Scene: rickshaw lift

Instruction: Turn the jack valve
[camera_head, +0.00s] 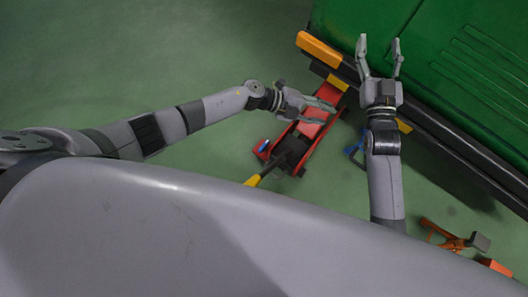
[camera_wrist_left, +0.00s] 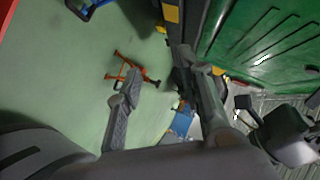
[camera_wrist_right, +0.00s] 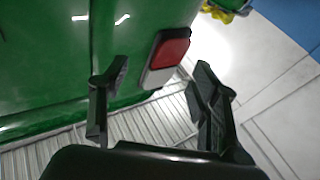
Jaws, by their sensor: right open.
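A red floor jack (camera_head: 313,130) stands on the floor in the head view, tilted up to the right toward the green vehicle. Its yellow handle part (camera_head: 254,181) shows at its lower end. A small blue part (camera_head: 262,146) is at its left corner. I cannot make out the valve for certain. My left gripper (camera_head: 328,112) is over the middle of the jack and hides part of it. Its fingers are apart and empty in the left wrist view (camera_wrist_left: 158,65). My right gripper (camera_head: 378,45) is open and empty beside the vehicle; its spread fingers show in the right wrist view (camera_wrist_right: 155,85).
The green vehicle (camera_head: 450,60) with a dark, yellow-ended lower beam (camera_head: 318,48) fills the upper right. A blue stand (camera_head: 354,149) is right of the jack. An orange stand (camera_head: 445,236) is at lower right. A red light (camera_wrist_right: 172,48) is near the right gripper. Floor at left is clear.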

